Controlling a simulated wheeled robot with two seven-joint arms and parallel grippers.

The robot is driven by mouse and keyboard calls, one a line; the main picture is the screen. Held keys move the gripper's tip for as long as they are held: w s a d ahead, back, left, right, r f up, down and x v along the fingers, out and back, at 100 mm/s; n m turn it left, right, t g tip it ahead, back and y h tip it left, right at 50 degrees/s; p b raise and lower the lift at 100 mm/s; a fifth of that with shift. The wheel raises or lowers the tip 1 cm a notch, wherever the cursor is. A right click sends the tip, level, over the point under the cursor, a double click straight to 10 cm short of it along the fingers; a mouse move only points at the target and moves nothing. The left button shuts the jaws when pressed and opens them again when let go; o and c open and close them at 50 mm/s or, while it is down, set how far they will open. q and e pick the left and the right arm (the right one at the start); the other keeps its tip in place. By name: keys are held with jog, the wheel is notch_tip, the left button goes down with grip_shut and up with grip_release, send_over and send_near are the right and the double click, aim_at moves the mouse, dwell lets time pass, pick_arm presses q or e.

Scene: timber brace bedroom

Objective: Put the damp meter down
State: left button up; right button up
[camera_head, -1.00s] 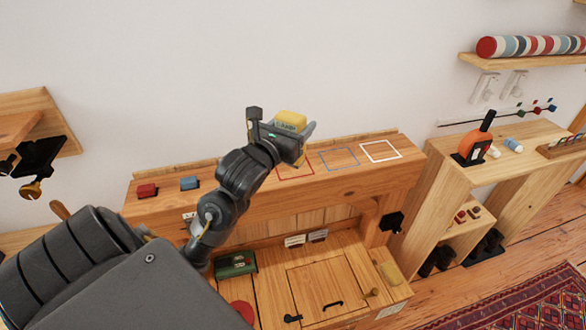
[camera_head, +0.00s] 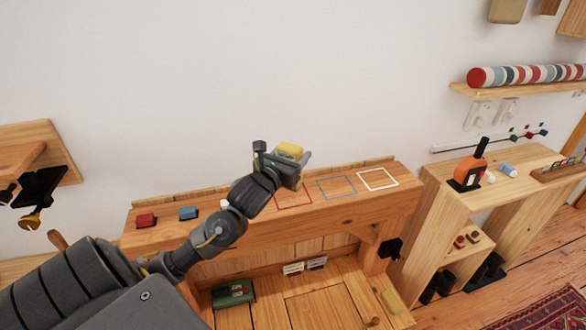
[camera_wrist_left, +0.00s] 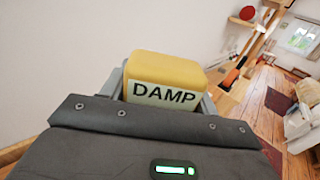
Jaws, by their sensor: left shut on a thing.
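The damp meter (camera_head: 289,150) is a yellow block held at the tip of my left gripper (camera_head: 292,160). In the left wrist view the damp meter (camera_wrist_left: 165,78) shows a white label reading "DAMP", and the gripper is shut on it. In the head view the gripper is over the wooden bench top (camera_head: 240,228), near the red outlined square (camera_head: 293,206). Whether the meter touches the top cannot be told. A blue outlined square (camera_head: 337,197) and a white outlined square (camera_head: 378,187) lie to the right, both empty. My right gripper is not in view.
A red block (camera_head: 146,220) and a blue block (camera_head: 188,213) stand on the bench top at left. A green box (camera_head: 233,293) sits on the lower surface. An orange tool (camera_head: 470,170) stands on the side unit at right. The wall rises behind the bench.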

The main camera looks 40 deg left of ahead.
pick_arm(q)
jog(key=w+a+f+p, duration=0.3)
jog(key=w+a+f, duration=0.1)
jog(key=f, duration=0.5)
jog(key=shift+w+f, duration=0.4)
jog(key=shift+w, duration=0.35)
jog(key=shift+f, duration=0.1)
jog(key=shift+f, duration=0.15)
jog(key=o, duration=1)
